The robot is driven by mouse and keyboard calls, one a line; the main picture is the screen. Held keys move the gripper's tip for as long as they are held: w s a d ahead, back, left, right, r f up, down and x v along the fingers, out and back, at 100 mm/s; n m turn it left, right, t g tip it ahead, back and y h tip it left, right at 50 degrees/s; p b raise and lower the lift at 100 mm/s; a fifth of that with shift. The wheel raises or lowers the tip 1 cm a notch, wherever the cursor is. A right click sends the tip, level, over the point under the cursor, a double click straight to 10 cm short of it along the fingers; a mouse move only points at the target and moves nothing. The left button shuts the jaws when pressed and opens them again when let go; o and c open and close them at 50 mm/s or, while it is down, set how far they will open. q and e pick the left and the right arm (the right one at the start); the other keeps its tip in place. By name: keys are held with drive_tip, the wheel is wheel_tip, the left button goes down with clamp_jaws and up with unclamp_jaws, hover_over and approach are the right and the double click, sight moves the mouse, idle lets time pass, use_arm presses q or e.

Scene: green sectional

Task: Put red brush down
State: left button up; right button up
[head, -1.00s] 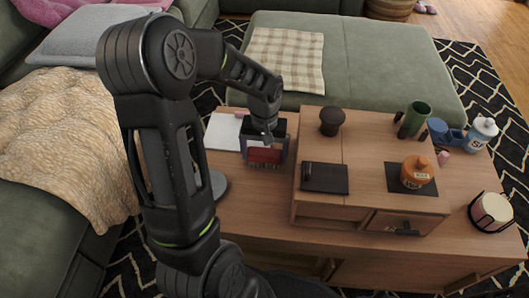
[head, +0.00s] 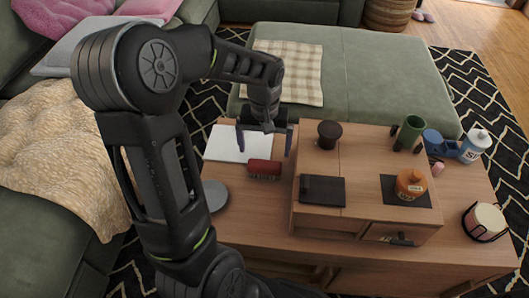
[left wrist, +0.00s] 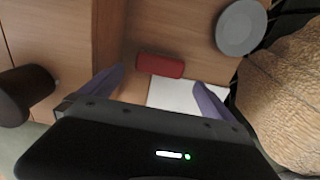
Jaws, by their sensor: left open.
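The red brush (head: 264,168) lies on the wooden coffee table, bristles facing the near side, just in front of a white sheet or book. It also shows in the left wrist view (left wrist: 160,66), apart from both fingers. My left gripper (head: 264,145) is open and empty above and behind the brush, its two purple fingers spread wide. In the left wrist view the open fingers (left wrist: 165,90) show on either side below the brush. My right gripper is not in view.
A white sheet or book (head: 238,143) and a grey disc (head: 214,195) lie near the brush. A raised wooden section (head: 330,160) to the right carries a black notebook (head: 322,190), a dark brown knob-like object (head: 329,133) and an orange jar (head: 410,184).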

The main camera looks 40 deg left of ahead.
use_arm(q)
wheel_tip(320, 180, up, 3)
drive_tip(key=shift+r+p, duration=0.2)
drive_tip(key=shift+p, duration=0.1)
idle(0.5)
